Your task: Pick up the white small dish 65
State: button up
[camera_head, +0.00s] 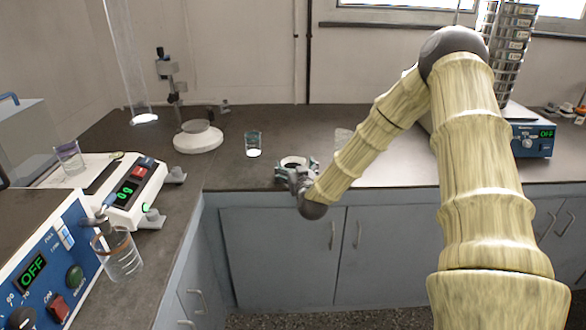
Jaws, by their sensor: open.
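A small white dish (293,161) shows as a pale rim on the dark counter, near its front edge in the middle of the view. My gripper (291,170) is low at the counter's front edge, right at the dish, and open. Its fingers and body hide the near part of the dish. I cannot tell whether the fingers touch it or stand around it.
A glass beaker with white content (253,144) stands left of the dish. A round white base (198,137) sits farther left. A clear glass vessel (343,138) stands behind my arm. A balance (130,190) and a blue control box (50,265) are at left.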

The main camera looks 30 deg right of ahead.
jog(key=shift+w+d, duration=0.1)
jog(key=shift+w, duration=0.2)
jog(key=c, duration=1.2)
